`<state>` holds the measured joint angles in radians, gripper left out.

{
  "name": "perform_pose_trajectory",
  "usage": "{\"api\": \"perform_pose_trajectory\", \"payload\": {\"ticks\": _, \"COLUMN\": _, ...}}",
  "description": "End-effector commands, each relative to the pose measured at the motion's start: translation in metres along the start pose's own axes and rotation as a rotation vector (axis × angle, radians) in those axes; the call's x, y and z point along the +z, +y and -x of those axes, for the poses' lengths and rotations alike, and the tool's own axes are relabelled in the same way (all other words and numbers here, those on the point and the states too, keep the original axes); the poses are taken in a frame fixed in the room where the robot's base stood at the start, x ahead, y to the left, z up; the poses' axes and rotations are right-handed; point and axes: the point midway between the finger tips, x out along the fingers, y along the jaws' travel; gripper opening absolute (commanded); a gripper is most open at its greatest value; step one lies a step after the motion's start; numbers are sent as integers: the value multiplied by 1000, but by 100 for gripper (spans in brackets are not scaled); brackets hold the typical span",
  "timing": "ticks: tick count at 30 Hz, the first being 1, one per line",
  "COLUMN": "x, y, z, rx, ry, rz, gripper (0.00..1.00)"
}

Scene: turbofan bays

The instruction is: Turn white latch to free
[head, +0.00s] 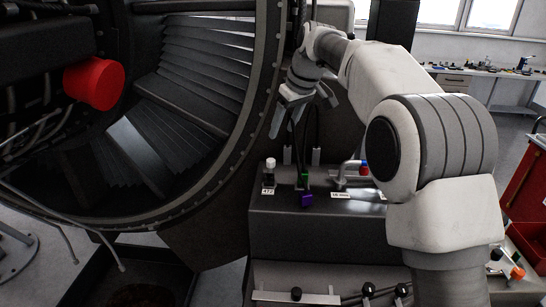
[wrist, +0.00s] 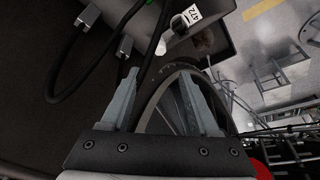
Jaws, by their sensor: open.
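The white latch (head: 270,164) is a small upright piece with a white top and dark body, at the left end of the dark box's top in the head view. A white label with a number lies at its foot. In the wrist view the white latch (wrist: 161,46) shows just beyond the fingertips, beside the label (wrist: 192,15). My gripper (head: 287,122) is open and empty, above the box, fingers pointing down. In the wrist view my gripper (wrist: 157,74) has its two grey fingers well apart, with nothing between them.
A green and purple part (head: 306,195) stands right of the latch, and a bent grey handle (head: 347,172) farther right. Black cables (head: 317,125) rise behind. The large round engine casing (head: 262,90) is close on the left, with a red cylinder (head: 94,83).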

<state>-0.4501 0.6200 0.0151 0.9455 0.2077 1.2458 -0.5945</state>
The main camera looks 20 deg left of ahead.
Motion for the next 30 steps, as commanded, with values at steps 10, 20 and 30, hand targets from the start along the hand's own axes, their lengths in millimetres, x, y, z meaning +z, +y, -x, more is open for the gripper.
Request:
{"api": "perform_pose_trajectory", "payload": {"ticks": 10, "x": 0, "y": 0, "z": -77, "rx": -2, "ry": -3, "rz": 0, "gripper": 62}}
{"api": "perform_pose_trajectory", "payload": {"ticks": 20, "x": 0, "y": 0, "z": -118, "rx": 0, "ry": -1, "rz": 0, "gripper": 62}}
{"api": "perform_pose_trajectory", "payload": {"ticks": 30, "x": 0, "y": 0, "z": -122, "rx": 0, "ry": 0, "rz": 0, "gripper": 62}}
